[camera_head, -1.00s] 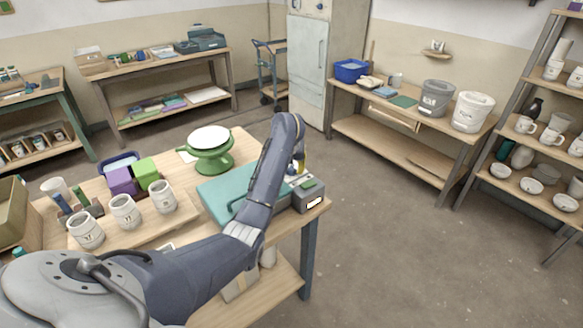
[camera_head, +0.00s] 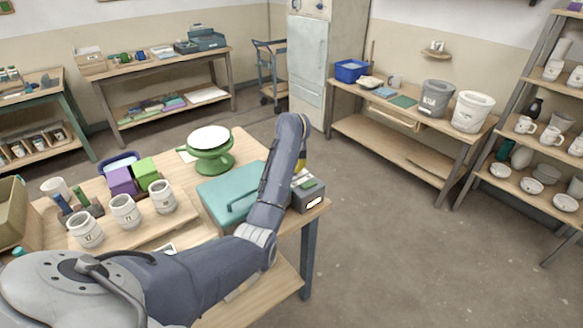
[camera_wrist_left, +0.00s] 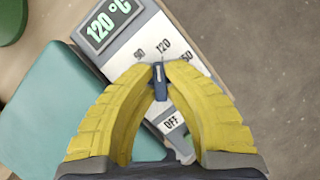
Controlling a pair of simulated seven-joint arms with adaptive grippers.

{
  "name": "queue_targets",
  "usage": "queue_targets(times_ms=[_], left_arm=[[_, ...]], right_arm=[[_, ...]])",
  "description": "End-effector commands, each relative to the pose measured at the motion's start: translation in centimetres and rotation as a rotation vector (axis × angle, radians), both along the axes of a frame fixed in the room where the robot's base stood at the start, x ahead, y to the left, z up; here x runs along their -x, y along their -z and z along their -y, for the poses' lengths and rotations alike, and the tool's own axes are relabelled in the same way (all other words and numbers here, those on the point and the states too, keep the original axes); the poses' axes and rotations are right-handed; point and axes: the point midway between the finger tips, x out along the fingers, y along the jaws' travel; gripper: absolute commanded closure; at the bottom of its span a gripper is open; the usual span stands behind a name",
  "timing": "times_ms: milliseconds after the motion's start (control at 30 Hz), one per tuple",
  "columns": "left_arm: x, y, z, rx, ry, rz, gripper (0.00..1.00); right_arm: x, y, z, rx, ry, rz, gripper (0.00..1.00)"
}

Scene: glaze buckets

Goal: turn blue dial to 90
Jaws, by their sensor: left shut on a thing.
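The small blue dial (camera_wrist_left: 160,88) has a white line and sits on the pale face of a grey control box (camera_wrist_left: 140,62). My left gripper (camera_wrist_left: 161,74) is shut on the dial, with one yellow finger on each side. The dial's white line points towards the 120 mark, with 90 to its left in the wrist view. The display (camera_wrist_left: 108,22) reads 120 °C. An OFF mark is below the dial. In the head view the control box (camera_head: 311,197) stands at the table's right edge, and my left arm hides the dial. My right gripper is not in view.
A teal case (camera_head: 225,192) lies close to the control box on its left. A green turntable (camera_head: 210,160) stands behind it. Several white cups (camera_head: 125,211) and purple and green blocks are on the left of the table. Floor right of the table is clear.

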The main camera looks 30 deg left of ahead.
Motion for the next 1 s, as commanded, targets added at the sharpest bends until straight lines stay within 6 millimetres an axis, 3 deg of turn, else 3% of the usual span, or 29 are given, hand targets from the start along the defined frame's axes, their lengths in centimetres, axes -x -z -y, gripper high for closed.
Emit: queue_targets(times_ms=[600, 1000], left_arm=[[-0.04, 0.04, 0.14, 0.001, -0.474, -0.001, 1.00], [0.03, 0.06, -0.01, 0.000, -0.603, -0.001, 1.00]], right_arm=[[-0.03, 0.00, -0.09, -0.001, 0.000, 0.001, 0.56], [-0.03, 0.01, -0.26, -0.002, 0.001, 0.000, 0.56]])
